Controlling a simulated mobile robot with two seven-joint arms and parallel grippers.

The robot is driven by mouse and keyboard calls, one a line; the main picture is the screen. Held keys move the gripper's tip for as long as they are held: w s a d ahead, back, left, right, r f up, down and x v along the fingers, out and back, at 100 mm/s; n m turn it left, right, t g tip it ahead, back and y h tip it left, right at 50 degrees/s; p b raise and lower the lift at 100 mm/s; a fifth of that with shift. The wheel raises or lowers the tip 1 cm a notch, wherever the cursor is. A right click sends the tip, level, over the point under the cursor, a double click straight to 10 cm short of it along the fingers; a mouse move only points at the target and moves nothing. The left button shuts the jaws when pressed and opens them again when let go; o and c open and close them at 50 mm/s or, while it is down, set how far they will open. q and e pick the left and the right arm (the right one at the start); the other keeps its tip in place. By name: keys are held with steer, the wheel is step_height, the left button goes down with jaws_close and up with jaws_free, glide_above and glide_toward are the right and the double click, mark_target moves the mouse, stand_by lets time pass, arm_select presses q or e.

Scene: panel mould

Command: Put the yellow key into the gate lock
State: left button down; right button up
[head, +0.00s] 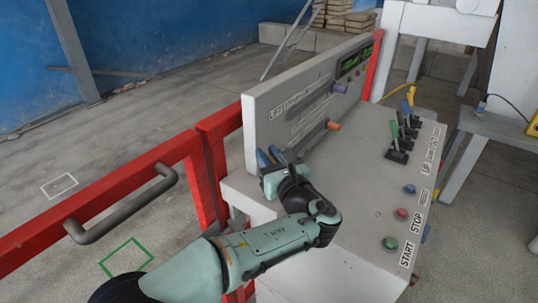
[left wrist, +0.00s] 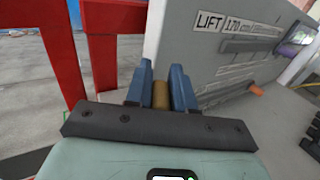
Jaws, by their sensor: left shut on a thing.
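My left gripper (head: 269,157) is over the left end of the grey control console, beside its upright panel. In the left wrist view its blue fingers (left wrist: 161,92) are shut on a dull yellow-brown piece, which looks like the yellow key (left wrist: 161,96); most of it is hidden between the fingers. The red gate (head: 110,205) with a grey bar handle (head: 122,207) is left of the gripper, and its red posts also show in the left wrist view (left wrist: 103,45). I cannot make out the gate lock in either view. My right gripper is not in view.
The console (head: 355,200) carries START and STOP buttons and several levers (head: 400,140). An orange knob (head: 333,125) and a purple knob (head: 340,88) stick out from the upright panel (head: 290,115). Open concrete floor lies beyond the gate.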

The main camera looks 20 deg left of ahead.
arm_select(q)
steer(key=shift+f+b, duration=0.6)
steer(key=shift+f, duration=0.5)
steer(key=c, duration=0.9)
jaws_free()
steer(key=v, duration=1.3)
steer(key=shift+s+d, duration=0.1)
steer(key=shift+s, duration=0.05)
